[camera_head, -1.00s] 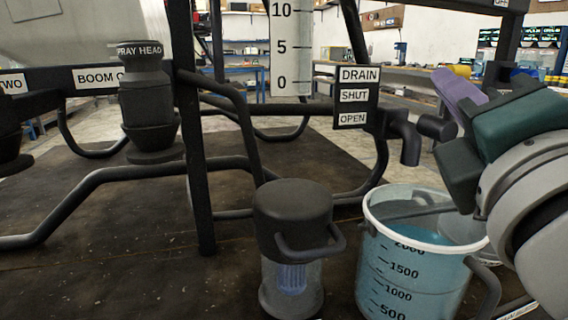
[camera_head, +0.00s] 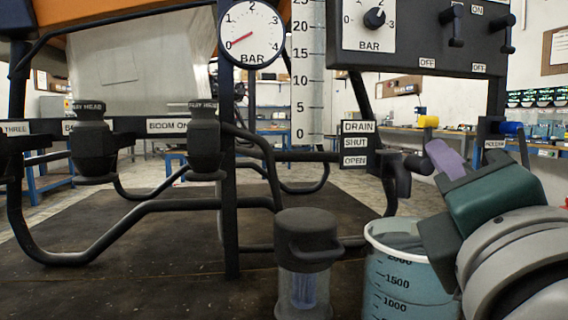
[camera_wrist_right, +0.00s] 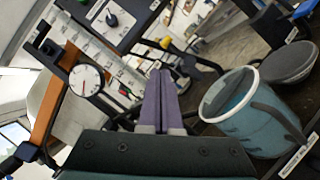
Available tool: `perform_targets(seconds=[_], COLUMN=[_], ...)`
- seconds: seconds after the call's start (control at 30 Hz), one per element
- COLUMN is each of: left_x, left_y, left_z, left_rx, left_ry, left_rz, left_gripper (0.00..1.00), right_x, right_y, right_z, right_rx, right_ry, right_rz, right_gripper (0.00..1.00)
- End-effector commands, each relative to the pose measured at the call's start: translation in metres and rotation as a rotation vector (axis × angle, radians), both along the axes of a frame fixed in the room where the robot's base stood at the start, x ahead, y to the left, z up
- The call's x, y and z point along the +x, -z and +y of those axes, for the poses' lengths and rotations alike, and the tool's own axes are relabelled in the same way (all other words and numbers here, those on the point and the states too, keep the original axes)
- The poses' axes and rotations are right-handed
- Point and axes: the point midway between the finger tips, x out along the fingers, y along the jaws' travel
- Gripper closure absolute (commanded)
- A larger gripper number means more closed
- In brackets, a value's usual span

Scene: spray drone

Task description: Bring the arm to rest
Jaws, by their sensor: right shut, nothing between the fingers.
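My right gripper (camera_head: 444,157) comes in from the right in the head view, with a green body and purple fingers. Its fingers are together and hold nothing, beside the drain handle and above the bucket. In the right wrist view the same purple fingers (camera_wrist_right: 160,100) lie side by side, pointing at the rig. The left gripper shows in neither view.
A measuring bucket (camera_head: 385,298) of blue liquid stands just below my right gripper. A clear filter with a dark cap (camera_head: 305,238) stands left of it. The DRAIN label plate (camera_head: 356,144), pressure gauge (camera_head: 251,34) and black frame post (camera_head: 229,200) are close by.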

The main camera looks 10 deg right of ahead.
Motion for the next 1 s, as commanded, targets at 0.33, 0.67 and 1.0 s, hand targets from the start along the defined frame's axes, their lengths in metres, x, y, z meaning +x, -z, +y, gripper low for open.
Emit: perform_targets(seconds=[0.33, 0.67, 1.0], left_x=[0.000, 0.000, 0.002], left_y=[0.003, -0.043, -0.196], left_z=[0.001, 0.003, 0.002], left_rx=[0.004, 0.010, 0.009], left_ry=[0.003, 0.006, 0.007], left_rz=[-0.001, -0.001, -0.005], left_gripper=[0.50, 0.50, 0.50], right_x=[0.002, -0.003, -0.041], right_y=[0.002, -0.061, -0.158], right_z=[0.003, 0.023, 0.133], right_rx=[-0.001, -0.347, -1.999], right_ry=[0.000, -0.028, -0.159], right_rz=[0.000, 0.000, -0.050], right_gripper=[1.00, 1.00, 1.00])
